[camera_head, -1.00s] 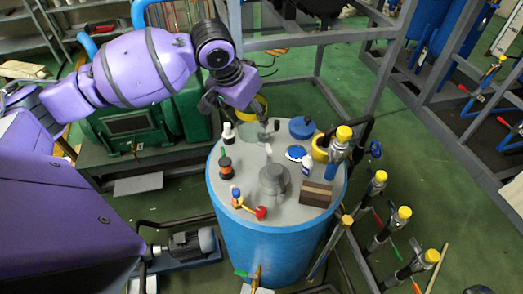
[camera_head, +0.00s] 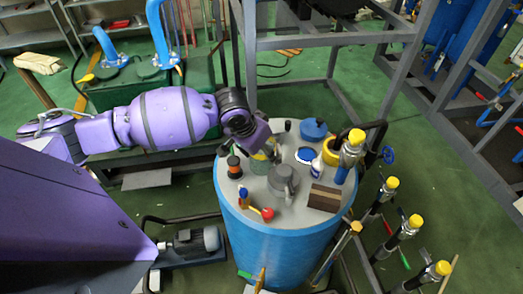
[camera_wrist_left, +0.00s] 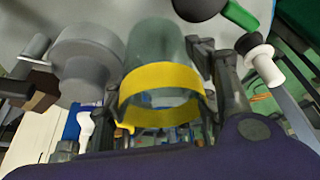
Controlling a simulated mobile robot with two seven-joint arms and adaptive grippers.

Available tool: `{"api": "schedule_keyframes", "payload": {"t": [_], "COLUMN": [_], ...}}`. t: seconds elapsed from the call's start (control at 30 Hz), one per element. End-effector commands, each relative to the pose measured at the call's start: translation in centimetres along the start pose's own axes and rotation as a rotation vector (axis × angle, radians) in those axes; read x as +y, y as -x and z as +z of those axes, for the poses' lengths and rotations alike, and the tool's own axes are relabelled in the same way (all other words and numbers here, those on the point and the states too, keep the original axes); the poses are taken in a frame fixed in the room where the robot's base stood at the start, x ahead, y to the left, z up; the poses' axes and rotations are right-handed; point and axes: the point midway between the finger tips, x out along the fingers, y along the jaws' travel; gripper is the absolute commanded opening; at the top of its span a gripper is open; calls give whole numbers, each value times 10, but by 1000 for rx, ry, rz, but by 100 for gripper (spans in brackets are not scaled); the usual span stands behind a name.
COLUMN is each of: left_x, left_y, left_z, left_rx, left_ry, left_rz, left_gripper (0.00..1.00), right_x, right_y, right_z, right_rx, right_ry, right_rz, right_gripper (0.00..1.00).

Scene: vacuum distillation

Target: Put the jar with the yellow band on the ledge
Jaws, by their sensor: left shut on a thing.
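The jar with the yellow band (camera_wrist_left: 160,95) is clear greenish glass, seen close up in the left wrist view. My left gripper (camera_wrist_left: 168,105) is shut around it, one finger on each side of the band. In the head view the jar (camera_head: 262,160) is partly hidden by my left gripper (camera_head: 265,154), over the left part of the blue drum's grey top. I cannot tell whether its base touches the top. A brown and grey block (camera_head: 324,198) sits on the drum's right front; I cannot tell whether it is the ledge. My right gripper is out of view.
The drum top (camera_head: 298,214) is crowded. A grey knobbed fitting (camera_head: 284,181) is just right of the jar, and a dark bottle with an orange band (camera_head: 234,168) is to its left. A blue lid (camera_head: 313,130), a white bottle (camera_head: 316,166) and a yellow-capped pipe (camera_head: 352,150) stand farther right.

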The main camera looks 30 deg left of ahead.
Motion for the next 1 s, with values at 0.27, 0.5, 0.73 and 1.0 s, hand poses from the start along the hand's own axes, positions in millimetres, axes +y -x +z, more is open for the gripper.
{"api": "schedule_keyframes", "payload": {"t": [0.27,0.5,0.73,1.0], "left_x": [0,0,0,-1], "left_y": [-1,-1,0,39], "left_z": [0,0,0,-2], "left_rx": [2,1,1,5], "left_ry": [0,0,-1,-3], "left_rz": [0,0,0,-2], "left_gripper": [55,72,72,72], "right_x": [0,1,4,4], "right_y": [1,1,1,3], "right_z": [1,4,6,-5], "right_rx": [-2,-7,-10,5], "right_ry": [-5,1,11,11], "right_rz": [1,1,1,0], "right_gripper": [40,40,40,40]}}
